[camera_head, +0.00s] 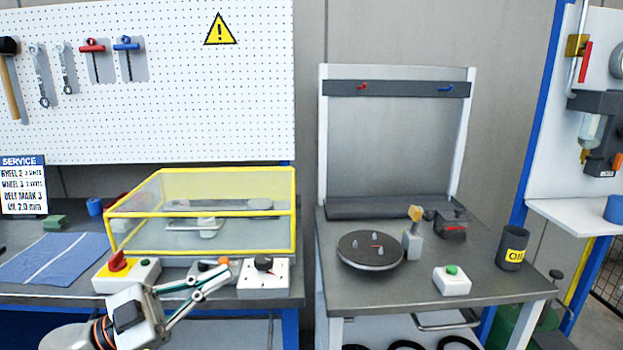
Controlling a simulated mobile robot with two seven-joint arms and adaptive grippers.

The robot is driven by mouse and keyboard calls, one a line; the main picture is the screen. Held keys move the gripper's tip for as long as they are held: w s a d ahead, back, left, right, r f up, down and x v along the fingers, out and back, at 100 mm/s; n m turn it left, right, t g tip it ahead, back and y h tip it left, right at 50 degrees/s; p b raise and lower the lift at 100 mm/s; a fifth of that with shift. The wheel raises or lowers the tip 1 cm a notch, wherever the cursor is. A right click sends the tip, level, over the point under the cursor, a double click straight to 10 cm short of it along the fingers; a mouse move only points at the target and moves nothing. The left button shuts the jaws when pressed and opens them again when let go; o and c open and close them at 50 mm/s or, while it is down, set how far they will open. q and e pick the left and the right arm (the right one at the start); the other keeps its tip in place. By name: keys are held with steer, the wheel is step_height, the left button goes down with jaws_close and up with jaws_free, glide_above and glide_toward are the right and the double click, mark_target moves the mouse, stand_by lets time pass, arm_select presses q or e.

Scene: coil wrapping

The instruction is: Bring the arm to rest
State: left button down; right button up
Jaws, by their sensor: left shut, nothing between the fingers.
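My left gripper (222,273) comes in from the lower left, in front of the left bench's front edge. Its fingers are shut and hold nothing. The fingertips overlap the control boxes in the picture, between the red-knob box (127,275) and the white box with a black knob (263,276). I cannot tell whether they touch anything. My right gripper is not in view.
A yellow-framed clear guard (295,215) stands on the left bench, behind the gripper. A blue cloth (50,258) lies to its left. The right bench (400,292) carries a dark round turntable (370,250), a green-button box (452,280) and an oil cup (512,247).

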arm_select(q)
steer(key=s+a+f+n+t+y+p, duration=0.15)
steer(key=f+n+t+y, duration=0.35)
steer(key=f, duration=0.7)
steer(key=s+a+f+n+t+y, duration=0.1)
steer(key=a+f+n+t+y, duration=0.15)
steer(key=f+n+y, duration=0.7)
steer(key=s+f+g+y, duration=0.1)
steer(key=s+f+g, duration=0.2)
steer(key=s+f, duration=0.5)
steer(key=s+f+g+y, duration=0.1)
steer(key=s+f+g, duration=0.2)
steer(key=s+f, duration=0.6)
step_height(320, 180, down, 5)
steer(key=shift+r+p, duration=0.1)
steer(key=shift+p, duration=0.2)
steer(key=shift+s, duration=0.1)
